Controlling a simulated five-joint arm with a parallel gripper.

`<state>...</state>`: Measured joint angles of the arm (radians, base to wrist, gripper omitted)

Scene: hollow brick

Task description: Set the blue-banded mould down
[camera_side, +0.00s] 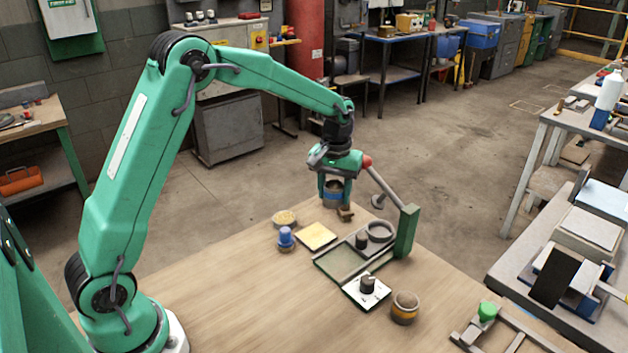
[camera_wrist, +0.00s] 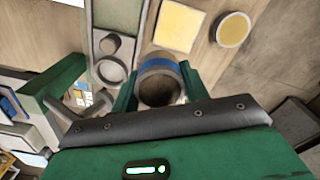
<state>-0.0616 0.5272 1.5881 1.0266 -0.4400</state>
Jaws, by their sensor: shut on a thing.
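The blue-banded mould (camera_side: 334,187) is a grey, hollow, round piece with a blue band. My gripper (camera_side: 335,194) is shut on it near the far edge of the wooden table (camera_side: 230,300). In the wrist view the mould (camera_wrist: 158,66) sits between the green fingers of my gripper (camera_wrist: 160,88), and I look into its dark open top. It looks upright in the side view. Its underside is hidden, and I cannot tell whether it is clear of the table.
A grey tray (camera_side: 336,264) with a ring and a dark cylinder stands beside a green post (camera_side: 407,232). Nearby are a yellow square (camera_side: 316,236), a yellow-filled dish (camera_side: 285,217), a blue-topped piece (camera_side: 286,238), a white plate (camera_side: 355,294) and an orange-banded cup (camera_side: 405,307). The table's near left is clear.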

